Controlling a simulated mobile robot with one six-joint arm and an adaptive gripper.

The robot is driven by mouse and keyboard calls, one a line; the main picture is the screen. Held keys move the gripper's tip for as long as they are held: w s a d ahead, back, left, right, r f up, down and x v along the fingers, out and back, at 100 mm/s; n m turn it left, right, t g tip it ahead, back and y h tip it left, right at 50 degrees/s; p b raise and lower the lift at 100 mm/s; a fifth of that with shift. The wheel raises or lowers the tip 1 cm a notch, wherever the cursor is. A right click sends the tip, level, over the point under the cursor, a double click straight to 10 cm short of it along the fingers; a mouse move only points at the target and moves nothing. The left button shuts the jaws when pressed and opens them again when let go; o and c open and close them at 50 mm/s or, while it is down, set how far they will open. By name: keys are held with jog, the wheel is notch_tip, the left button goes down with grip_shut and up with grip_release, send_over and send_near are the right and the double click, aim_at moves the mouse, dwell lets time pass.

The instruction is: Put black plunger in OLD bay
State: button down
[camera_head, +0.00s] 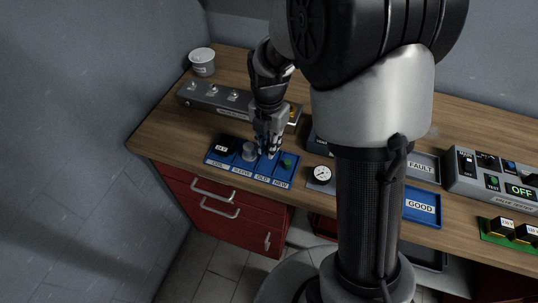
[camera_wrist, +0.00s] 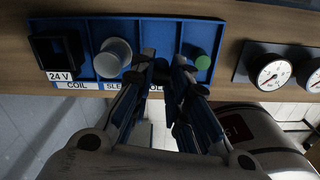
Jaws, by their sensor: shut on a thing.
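The blue tray (camera_head: 231,173) has four labelled bays, COIL, SLEEVE, OLD and NEW. My gripper (camera_head: 269,150) points down over its OLD bay, with the fingertips low at or inside the bay. In the wrist view my gripper (camera_wrist: 164,65) is shut on a small dark thing, the black plunger (camera_wrist: 162,69), mostly hidden between the fingers. I cannot tell whether it touches the bay floor. A black coil (camera_wrist: 50,53) marked 24 V, a grey sleeve (camera_wrist: 113,58) and a green plunger (camera_wrist: 202,62) stand in the COIL, SLEEVE and NEW bays.
A gauge (camera_head: 321,175) stands right of the tray. A grey switch manifold (camera_head: 215,98) and a white cup (camera_head: 202,61) are behind it. FAULT (camera_head: 422,166) and GOOD (camera_head: 421,207) trays and a test box (camera_head: 492,174) are at right. The bench's front edge is close to the tray.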

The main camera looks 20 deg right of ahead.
jog(key=shift+f+b, duration=0.65)
jog(key=shift+f, duration=1.4)
jog(key=shift+f, duration=0.2)
jog(key=c, duration=1.5)
grip_release()
jog(key=shift+c, duration=0.2)
jog(key=shift+r, duration=0.15)
